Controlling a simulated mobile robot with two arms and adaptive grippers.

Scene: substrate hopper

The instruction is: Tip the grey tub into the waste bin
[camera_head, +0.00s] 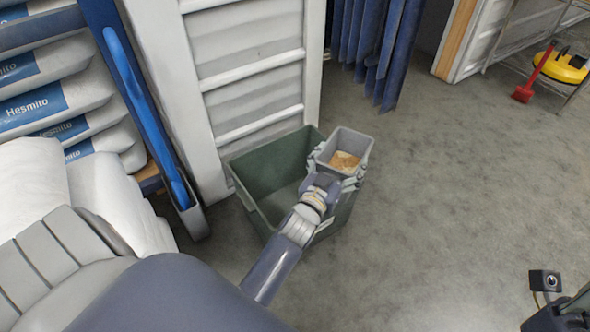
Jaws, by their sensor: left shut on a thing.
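The grey tub (347,142) is a small square container with tan, crumbly material (344,161) in its bottom. My left gripper (338,172) is shut on the grey tub at its near side. The tub is close to upright, over the right-hand rim of the waste bin. The waste bin (262,165) is a larger dark green open box on the floor. Its visible inside looks empty; its right part is hidden by the tub and my left arm.
A pale ribbed panel (250,70) stands right behind the bin. Stacked white and blue bags (50,95) and a blue post (140,90) are at the left. Blue strips (375,40) hang behind. Open floor (450,170) lies to the right.

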